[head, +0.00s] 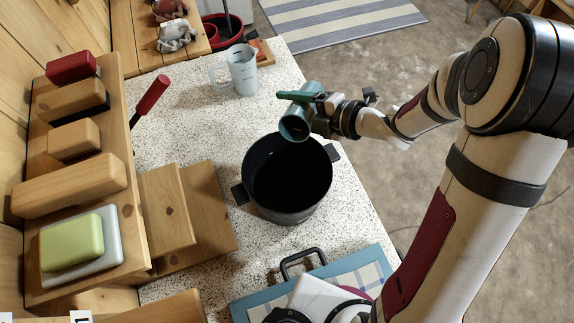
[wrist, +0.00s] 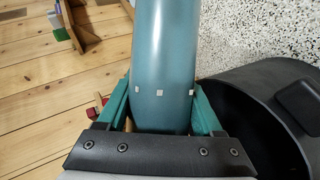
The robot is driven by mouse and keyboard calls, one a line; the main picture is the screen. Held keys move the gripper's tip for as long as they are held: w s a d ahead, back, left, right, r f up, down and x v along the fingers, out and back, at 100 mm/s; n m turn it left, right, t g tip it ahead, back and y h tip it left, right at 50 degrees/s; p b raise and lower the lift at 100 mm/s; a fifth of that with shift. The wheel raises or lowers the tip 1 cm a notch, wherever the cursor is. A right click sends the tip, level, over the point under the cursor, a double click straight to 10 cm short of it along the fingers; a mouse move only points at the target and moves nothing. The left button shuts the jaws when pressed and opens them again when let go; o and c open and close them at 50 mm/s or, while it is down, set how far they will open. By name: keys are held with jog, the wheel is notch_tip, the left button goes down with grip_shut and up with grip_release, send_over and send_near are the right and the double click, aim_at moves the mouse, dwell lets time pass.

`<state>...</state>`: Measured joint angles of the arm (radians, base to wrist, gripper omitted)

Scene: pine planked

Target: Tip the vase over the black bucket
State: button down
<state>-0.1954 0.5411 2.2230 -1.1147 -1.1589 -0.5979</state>
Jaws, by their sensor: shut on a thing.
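The vase (head: 294,124) is a teal-blue tube-like vessel, held tilted above the back right rim of the black bucket (head: 254,190), its dark mouth facing down and toward the bucket. My gripper (head: 309,98) is shut on the vase, with green fingers on either side of it. In the wrist view the vase (wrist: 161,60) stands between the two fingers (wrist: 160,110), with a row of small pale squares around it. The black bucket (wrist: 262,85) shows at the right there, its inside dark. I cannot see anything coming out of the vase.
A clear measuring jug (head: 243,72) stands behind the bucket on the speckled counter (head: 190,115). Wooden blocks and a shelf (head: 110,250) fill the left. A blue-edged tray (head: 240,310) with a black handle lies in front. The counter's right edge is close to the bucket.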

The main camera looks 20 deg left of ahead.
jog(key=shift+s+d+r+n+t+y, duration=0.1)
jog(key=shift+s+r+n+t+y, duration=0.2)
jog(key=shift+s+r+n+t, duration=0.35)
dwell(0.8)
jog(key=shift+s+f+n+t, duration=0.2)
jog(key=shift+f+n+t, duration=0.25)
jog(key=shift+n, duration=0.2)
dwell(0.6)
